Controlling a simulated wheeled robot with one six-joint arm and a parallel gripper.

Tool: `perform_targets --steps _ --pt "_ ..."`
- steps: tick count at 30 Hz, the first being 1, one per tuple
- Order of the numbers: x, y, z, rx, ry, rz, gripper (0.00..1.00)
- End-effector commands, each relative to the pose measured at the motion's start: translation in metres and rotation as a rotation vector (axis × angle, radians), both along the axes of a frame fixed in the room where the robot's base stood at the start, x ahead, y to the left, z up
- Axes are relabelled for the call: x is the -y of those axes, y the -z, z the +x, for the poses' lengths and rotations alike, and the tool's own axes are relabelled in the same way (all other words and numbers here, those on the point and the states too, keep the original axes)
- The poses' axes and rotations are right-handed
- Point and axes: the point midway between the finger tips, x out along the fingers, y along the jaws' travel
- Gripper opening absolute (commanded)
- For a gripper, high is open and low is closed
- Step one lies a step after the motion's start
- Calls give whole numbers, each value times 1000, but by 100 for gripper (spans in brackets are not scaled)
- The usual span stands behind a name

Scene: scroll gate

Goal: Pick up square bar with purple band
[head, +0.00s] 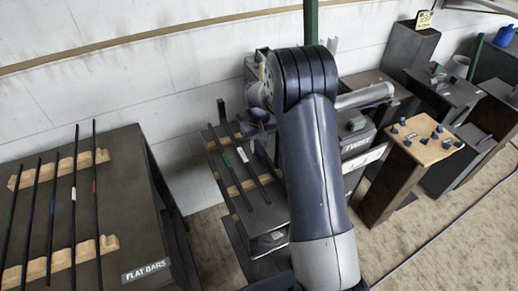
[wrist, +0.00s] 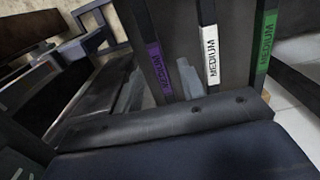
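The bar with the purple band (wrist: 158,72) stands out at the left of three dark bars in the wrist view. In the head view it is mostly hidden by my arm. My gripper (wrist: 160,82) is open, one grey finger left of the purple band and the other between it and the white-banded bar. I cannot tell whether either finger touches the bar. In the wrist view, the white-banded bar (wrist: 211,55) is in the middle and the green-banded bar (wrist: 265,42) is at the right.
The middle stand's wooden rest (head: 243,187) carries dark bars. A table labelled FLAT BARS (head: 146,271) stands at the left with several banded bars. A wooden-topped stand (head: 425,152) with small dark pieces is at the right. Open floor (head: 440,235) lies at the lower right.

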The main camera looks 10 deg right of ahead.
Motion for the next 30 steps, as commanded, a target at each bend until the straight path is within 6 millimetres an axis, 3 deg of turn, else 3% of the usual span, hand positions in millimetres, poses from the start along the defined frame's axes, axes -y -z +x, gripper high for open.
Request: perform_targets --steps 8,22,30 --pt "0 4 0 1 0 0 38" --pt "0 4 0 1 0 0 0" --pt "0 4 0 1 0 0 0"
